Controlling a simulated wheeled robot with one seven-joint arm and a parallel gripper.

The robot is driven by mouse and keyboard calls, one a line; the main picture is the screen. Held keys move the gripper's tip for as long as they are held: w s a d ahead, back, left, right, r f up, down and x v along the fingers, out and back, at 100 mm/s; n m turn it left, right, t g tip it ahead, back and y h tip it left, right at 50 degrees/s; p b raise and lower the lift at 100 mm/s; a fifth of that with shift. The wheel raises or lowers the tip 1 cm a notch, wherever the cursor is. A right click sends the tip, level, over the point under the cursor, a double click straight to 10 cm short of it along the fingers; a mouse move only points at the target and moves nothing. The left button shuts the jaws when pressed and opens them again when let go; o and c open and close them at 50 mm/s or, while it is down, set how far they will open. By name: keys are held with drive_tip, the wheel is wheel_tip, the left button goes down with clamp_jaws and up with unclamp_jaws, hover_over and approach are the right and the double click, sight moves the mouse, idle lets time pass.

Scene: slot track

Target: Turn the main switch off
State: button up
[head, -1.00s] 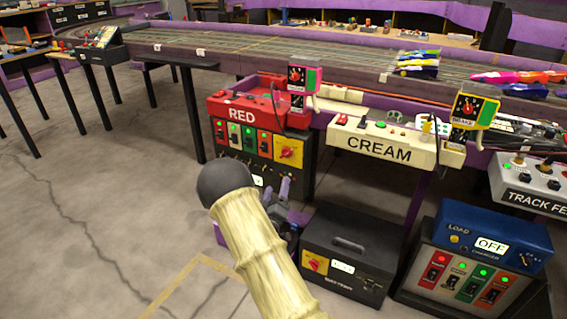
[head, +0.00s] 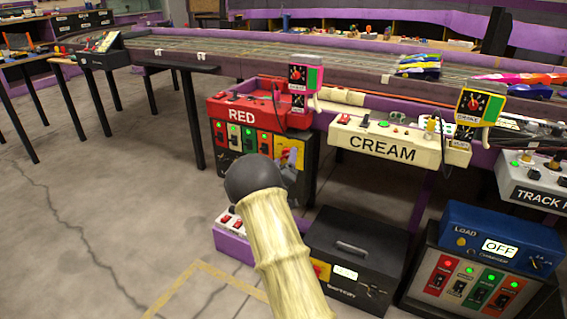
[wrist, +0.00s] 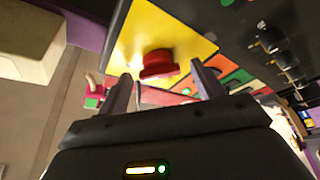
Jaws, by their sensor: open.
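A red rotary switch knob (wrist: 158,66) sits on a yellow plate (wrist: 185,22) in the wrist view. In the head view this yellow plate (head: 289,148) is on the front of the black unit under the RED panel, and my arm partly covers it. My gripper (wrist: 164,84) is open, with one finger on each side of the knob in the picture. I cannot tell whether the fingers touch it. In the head view my gripper (head: 287,168) is in front of the plate, mostly hidden behind my wrist.
A black battery box (head: 350,262) with its own yellow switch plate (head: 321,270) stands on the floor to the right. A purple power strip (head: 232,243) with red switches lies below the gripper. The cream panel (head: 390,140) overhangs at right. The floor at left is free.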

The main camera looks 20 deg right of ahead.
drive_tip(key=shift+c, duration=0.2)
drive_tip(key=c, duration=1)
drive_tip(key=shift+o, duration=0.3)
